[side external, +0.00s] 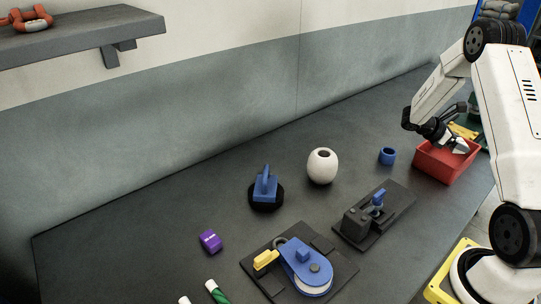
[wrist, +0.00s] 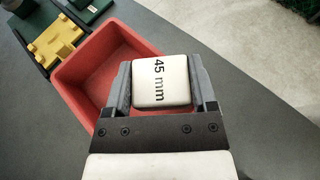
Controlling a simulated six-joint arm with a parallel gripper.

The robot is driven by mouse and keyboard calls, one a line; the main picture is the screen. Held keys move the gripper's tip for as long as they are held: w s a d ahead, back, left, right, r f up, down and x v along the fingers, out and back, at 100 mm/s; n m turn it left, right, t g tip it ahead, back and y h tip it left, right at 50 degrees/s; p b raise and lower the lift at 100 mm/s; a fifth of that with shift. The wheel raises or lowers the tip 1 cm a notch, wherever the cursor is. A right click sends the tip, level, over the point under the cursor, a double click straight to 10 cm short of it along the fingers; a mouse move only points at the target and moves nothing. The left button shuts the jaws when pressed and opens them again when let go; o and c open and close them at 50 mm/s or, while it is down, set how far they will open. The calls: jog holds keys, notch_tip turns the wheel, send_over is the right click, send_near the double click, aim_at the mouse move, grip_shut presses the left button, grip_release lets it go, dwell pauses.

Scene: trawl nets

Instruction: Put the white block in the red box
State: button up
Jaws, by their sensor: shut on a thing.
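The white block (wrist: 162,81), marked "45 mm", is held between the two fingers of my gripper (wrist: 162,75) in the wrist view. My gripper is shut on it. The red box (wrist: 75,75) is behind and to the left of the block in that view, and its inside looks empty where it shows. In the side view my gripper (side external: 458,140) is over the red box (side external: 447,167) at the right end of the table. The white block (side external: 461,147) shows there as a small pale shape above the box's rim.
A blue cup (side external: 387,156) stands left of the box, and a white round vase (side external: 321,167) farther left. A yellow part (wrist: 52,42) on a dark base lies beyond the box. A black fixture (side external: 373,215) and a blue pulley fixture (side external: 305,265) lie nearer the front.

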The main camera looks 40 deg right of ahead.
jog(key=shift+f, duration=0.85)
jog(key=shift+f, duration=0.6)
jog(key=o, duration=1.2)
jog(key=shift+r, duration=0.2)
jog(key=shift+r, duration=0.5)
jog(key=v, duration=1.2)
